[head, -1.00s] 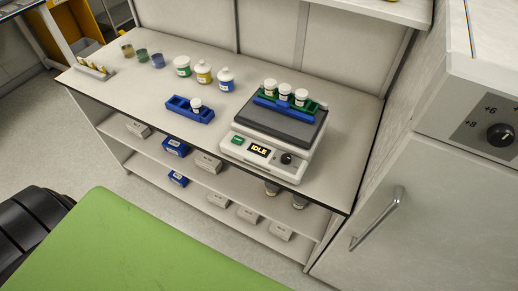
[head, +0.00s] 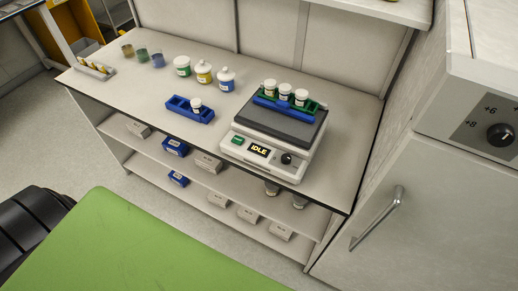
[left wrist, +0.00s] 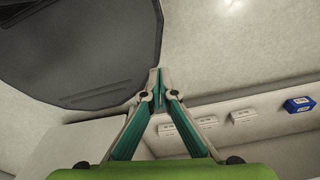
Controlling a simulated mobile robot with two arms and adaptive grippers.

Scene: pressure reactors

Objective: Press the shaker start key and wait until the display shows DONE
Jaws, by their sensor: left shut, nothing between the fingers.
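The shaker (head: 271,162) stands on the bench at the right in the head view. Its display (head: 259,150) reads IDLE. A green key (head: 237,140), taken to be the start key, is left of the display, and a black knob (head: 286,159) is right of it. A rack (head: 266,102) with three white-capped vials sits on the shaker's grey platform. My left gripper (left wrist: 155,72) shows only in the left wrist view; its fingertips meet with nothing between them. It is away from the key, which that view does not show. My right gripper is in neither view.
A blue rack (head: 178,108) with one white-capped vial stands left of the shaker. Several bottles and beakers stand along the bench's back. Boxes lie on the shelves below. A cabinet with a handle (head: 378,218) borders the bench at right.

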